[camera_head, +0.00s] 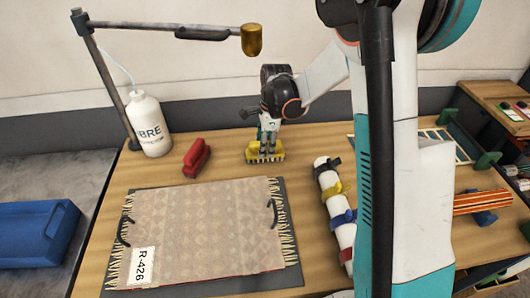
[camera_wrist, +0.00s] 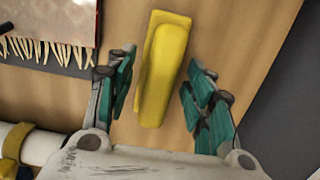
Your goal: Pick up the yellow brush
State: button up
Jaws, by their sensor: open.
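The yellow brush (camera_head: 265,152) lies on the wooden table behind the back right corner of the rug in the head view. In the wrist view the yellow brush (camera_wrist: 160,68) is a long yellow block lying between my finger pads. My gripper (camera_head: 268,142) points down over the brush, and its fingers hide part of it in the head view. In the wrist view my gripper (camera_wrist: 158,92) is open, with one teal finger on each side of the brush and a visible gap on both sides. I cannot tell how far down the fingertips reach.
A red brush (camera_head: 197,157) lies to the left, near a white bottle (camera_head: 150,126) and a lamp stand (camera_head: 107,72). The fringed rug (camera_head: 200,230) lies in front on a dark mat. A white roll with coloured straps (camera_head: 336,205) lies to the right. Bare wood surrounds the brush.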

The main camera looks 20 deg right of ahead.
jog(key=shift+f, duration=0.1)
jog(key=shift+c, duration=0.5)
grip_shut()
jog(key=shift+r+p, duration=0.35)
jog(key=shift+r, duration=0.2)
notch_tip(320, 180, up, 4)
jog(key=shift+d+f+p, duration=0.1)
jog(key=shift+f+p, duration=0.1)
jog(key=shift+p, duration=0.6)
jog(key=s+d+p, duration=0.1)
jog(key=d, duration=0.7)
jog(key=s+d+p, duration=0.1)
jog(key=s+d, duration=0.1)
jog(key=d, duration=0.7)
jog(key=shift+s+d+f, duration=0.25)
jog(key=shift+f, duration=0.1)
